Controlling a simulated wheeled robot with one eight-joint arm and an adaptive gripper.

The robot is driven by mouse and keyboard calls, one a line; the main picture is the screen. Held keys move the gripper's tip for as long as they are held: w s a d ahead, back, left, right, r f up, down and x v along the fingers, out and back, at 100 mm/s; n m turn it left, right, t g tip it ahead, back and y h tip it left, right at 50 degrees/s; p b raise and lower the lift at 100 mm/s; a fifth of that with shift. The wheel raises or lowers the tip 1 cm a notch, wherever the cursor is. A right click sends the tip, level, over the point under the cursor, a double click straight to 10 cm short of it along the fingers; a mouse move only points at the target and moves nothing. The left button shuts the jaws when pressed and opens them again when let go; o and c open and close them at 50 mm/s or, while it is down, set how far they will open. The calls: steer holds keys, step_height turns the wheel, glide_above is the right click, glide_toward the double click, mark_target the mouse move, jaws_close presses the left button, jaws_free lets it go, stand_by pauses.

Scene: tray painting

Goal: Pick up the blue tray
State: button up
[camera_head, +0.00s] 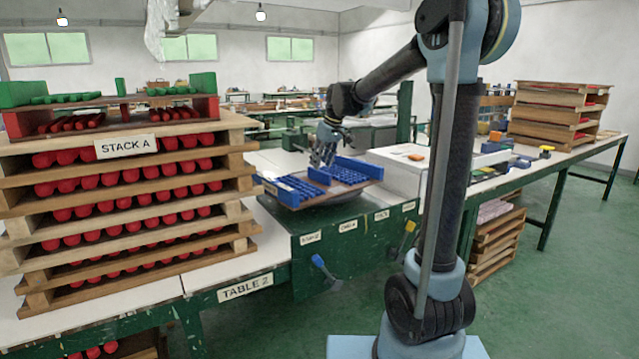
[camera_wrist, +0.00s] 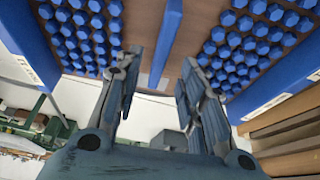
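The blue tray (camera_head: 360,169) sits tilted on a rounded dark support at the middle of the workbench in the head view. It has a brown board, blue end walls, rows of blue pieces and a blue middle bar. The wrist view shows its brown board (camera_wrist: 143,28) and middle bar (camera_wrist: 166,42) close up. My gripper (camera_head: 322,160) is over the tray's far side, near its middle. In the wrist view my gripper (camera_wrist: 160,72) has its fingers apart, with the middle bar between them and gaps on both sides. I cannot tell whether a finger touches the tray.
Stack A (camera_head: 125,147), wooden trays with red pieces, stands at the left on table 2 (camera_head: 245,287). A white box (camera_head: 400,172) is just right of the blue tray. Another tray stack (camera_head: 550,115) is at the back right. The green floor (camera_head: 570,250) at right is clear.

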mark_target(319, 171)
steer(key=shift+x, duration=2.75)
steer(key=shift+d, duration=0.15)
steer(key=shift+c, duration=0.6)
jaws_close()
